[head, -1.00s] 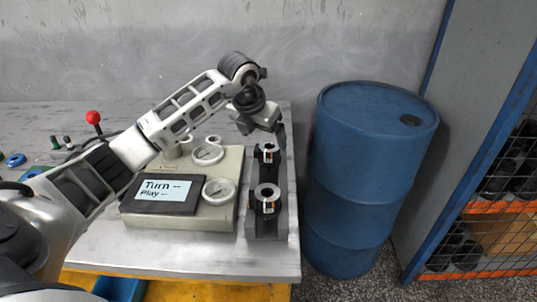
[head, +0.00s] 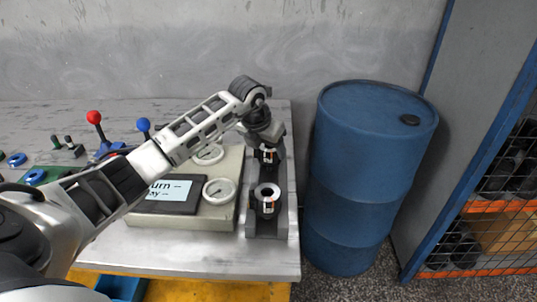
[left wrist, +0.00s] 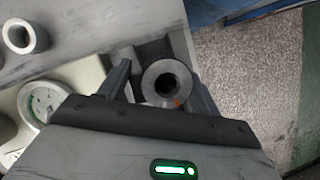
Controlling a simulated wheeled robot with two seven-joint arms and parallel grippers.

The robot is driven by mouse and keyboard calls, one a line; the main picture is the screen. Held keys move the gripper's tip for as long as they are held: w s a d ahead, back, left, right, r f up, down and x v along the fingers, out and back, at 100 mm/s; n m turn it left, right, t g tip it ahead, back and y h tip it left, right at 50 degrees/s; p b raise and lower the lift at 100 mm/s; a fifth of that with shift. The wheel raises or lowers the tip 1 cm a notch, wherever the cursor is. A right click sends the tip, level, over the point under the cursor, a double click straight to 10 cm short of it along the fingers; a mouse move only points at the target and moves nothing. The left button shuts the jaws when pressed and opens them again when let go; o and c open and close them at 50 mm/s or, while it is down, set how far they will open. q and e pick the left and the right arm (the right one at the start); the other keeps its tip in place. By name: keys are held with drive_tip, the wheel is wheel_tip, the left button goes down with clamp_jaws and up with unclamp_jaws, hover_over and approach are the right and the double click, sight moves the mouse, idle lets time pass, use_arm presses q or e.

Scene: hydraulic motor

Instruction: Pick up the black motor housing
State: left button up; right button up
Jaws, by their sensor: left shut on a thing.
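The black motor housing (head: 267,156) at the rear of the fixture is a dark round part with a pale ring top and an orange mark. In the left wrist view its ring top and dark bore (left wrist: 167,83) show between the two fingers. My left gripper (head: 268,144) comes down on it from above in the head view and is shut on it, a finger on each side. The housing is upright at the fixture, and its lower part is hidden. A similar dark part with a pale ring (head: 267,199) stands at the front of the fixture. My right gripper is out of view.
The long grey fixture (head: 282,220) stands near the table's right edge. Left of it is a beige gauge box (head: 220,218) with a screen. A blue barrel (head: 370,170) stands beyond the edge. Red (head: 94,117) and blue (head: 143,125) levers stand at left.

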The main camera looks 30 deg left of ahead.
use_arm(q)
drive_tip(key=shift+r, duration=0.25)
drive_tip(key=shift+r, duration=0.6)
drive_tip(key=s+r+b, duration=0.2)
drive_tip(key=s+r, duration=0.9)
drive_tip(key=s, duration=0.3)
drive_tip(key=shift+d+r, duration=0.2)
drive_tip(key=shift+d, duration=0.25)
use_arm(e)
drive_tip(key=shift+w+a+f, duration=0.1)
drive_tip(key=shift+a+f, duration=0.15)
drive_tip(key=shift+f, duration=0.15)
use_arm(q)
drive_tip(key=shift+r, duration=0.15)
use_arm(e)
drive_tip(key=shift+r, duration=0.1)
